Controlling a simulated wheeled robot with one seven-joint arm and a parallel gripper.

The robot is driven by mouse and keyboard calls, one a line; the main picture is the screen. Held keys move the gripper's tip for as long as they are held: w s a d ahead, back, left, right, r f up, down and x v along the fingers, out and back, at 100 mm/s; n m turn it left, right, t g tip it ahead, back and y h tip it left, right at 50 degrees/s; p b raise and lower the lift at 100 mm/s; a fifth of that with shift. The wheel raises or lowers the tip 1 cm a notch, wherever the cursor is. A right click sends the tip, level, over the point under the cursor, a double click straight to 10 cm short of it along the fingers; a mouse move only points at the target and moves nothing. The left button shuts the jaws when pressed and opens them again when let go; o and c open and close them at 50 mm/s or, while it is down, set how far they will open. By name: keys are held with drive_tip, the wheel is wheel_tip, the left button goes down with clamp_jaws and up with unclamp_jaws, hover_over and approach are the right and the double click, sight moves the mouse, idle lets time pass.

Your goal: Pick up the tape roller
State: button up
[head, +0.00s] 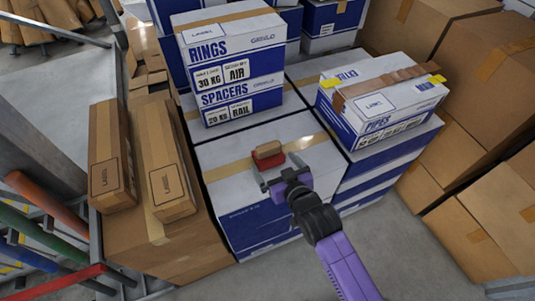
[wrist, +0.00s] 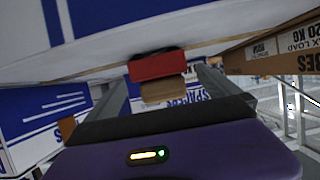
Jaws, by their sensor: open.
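The tape roller (head: 268,152), a tan block-like part with a red part, is on top of a white and blue box (head: 230,160) in the head view. In the wrist view its red part (wrist: 158,66) and tan part (wrist: 163,91) show between my fingers. My gripper (head: 279,172) is open at the near side of the roller, with a finger to either side. In the wrist view, gaps show between the roller and both fingers of my gripper (wrist: 164,78). The roller's underside is hidden.
Stacked boxes marked RINGS and SPACERS (head: 235,65) rise behind the roller. A box marked PIPES (head: 382,100) stands to the right. Brown cartons (head: 110,165) are at left, more brown boxes (head: 485,215) at right. Open floor (head: 400,240) lies in front.

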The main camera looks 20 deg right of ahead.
sight(270, 157)
drive_tip(key=x, duration=0.5)
drive_tip(key=shift+w, duration=0.45)
drive_tip(key=shift+c, duration=0.4)
drive_tip(key=c, duration=1.4)
drive_tip(key=shift+r, duration=0.1)
drive_tip(key=shift+c, duration=0.4)
drive_tip(key=shift+r, duration=0.15)
